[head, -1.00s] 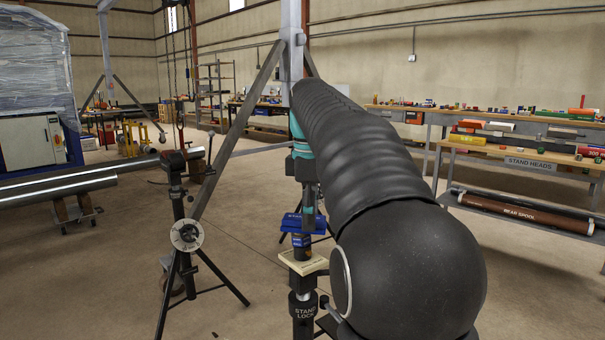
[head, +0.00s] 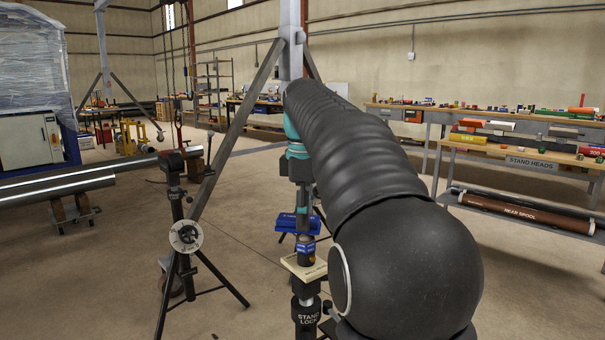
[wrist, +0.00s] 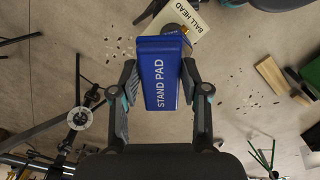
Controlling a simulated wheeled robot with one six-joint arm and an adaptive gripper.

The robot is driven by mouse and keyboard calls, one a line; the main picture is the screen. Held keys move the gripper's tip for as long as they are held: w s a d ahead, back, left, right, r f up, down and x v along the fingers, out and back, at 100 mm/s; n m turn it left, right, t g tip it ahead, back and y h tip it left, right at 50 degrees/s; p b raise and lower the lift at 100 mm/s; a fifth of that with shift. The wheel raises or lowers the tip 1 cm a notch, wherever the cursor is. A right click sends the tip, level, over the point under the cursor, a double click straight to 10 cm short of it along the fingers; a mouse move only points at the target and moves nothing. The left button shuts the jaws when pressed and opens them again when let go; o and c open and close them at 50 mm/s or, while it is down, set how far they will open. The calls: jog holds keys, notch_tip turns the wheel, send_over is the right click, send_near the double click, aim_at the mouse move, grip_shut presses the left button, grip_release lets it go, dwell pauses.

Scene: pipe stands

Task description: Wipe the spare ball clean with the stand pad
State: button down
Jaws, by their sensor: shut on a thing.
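My gripper (wrist: 160,80) is shut on the blue stand pad (wrist: 158,70), with a finger on each side of it. In the head view the pad (head: 297,224) hangs under my gripper (head: 306,203). Just below the pad, a dark rounded piece with a blue and orange label (head: 305,247), perhaps the spare ball, stands on a cream board (head: 297,268). In the wrist view the board reads BALL HEAD (wrist: 190,15), and the pad covers part of the dark piece (wrist: 172,29). I cannot tell whether pad and piece touch.
A tripod stand with a round plate (head: 186,237) is to the left, near long steel pipes (head: 60,188). The STAND HEADS shelf (head: 530,163) is at right. Open floor lies between.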

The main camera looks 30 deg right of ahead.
jog(key=shift+r, duration=4.05)
